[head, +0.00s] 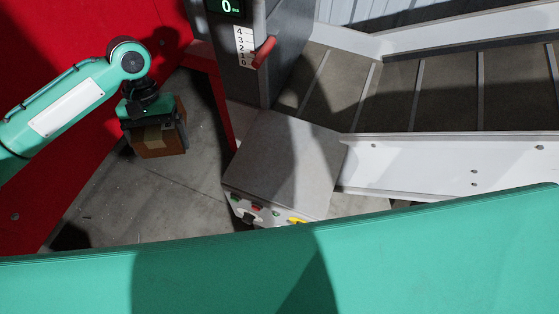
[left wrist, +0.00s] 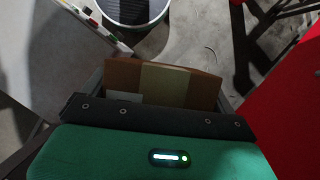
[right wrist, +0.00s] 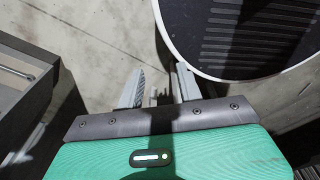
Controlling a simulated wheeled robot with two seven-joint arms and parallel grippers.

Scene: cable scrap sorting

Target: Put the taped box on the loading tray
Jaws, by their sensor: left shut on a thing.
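The taped box (head: 160,140), brown cardboard with a tan tape strip, hangs in the air below my left gripper (head: 152,122) at the left of the head view. In the left wrist view the box (left wrist: 125,75) sits between the dark fingers of my left gripper (left wrist: 160,88), which is shut on it. A flat grey plate (head: 285,160) lies right of the box in the head view; I cannot tell for sure whether it is the loading tray. My right gripper (right wrist: 160,92) shows in the right wrist view with its fingers apart and nothing between them.
A grey post with a display and red lever (head: 264,52) stands behind the plate. Buttons (head: 258,207) line its front. A white-railed conveyor (head: 430,165) runs right. A red panel (head: 60,90) is at left. A round ribbed black platform (right wrist: 250,35) is near my right gripper.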

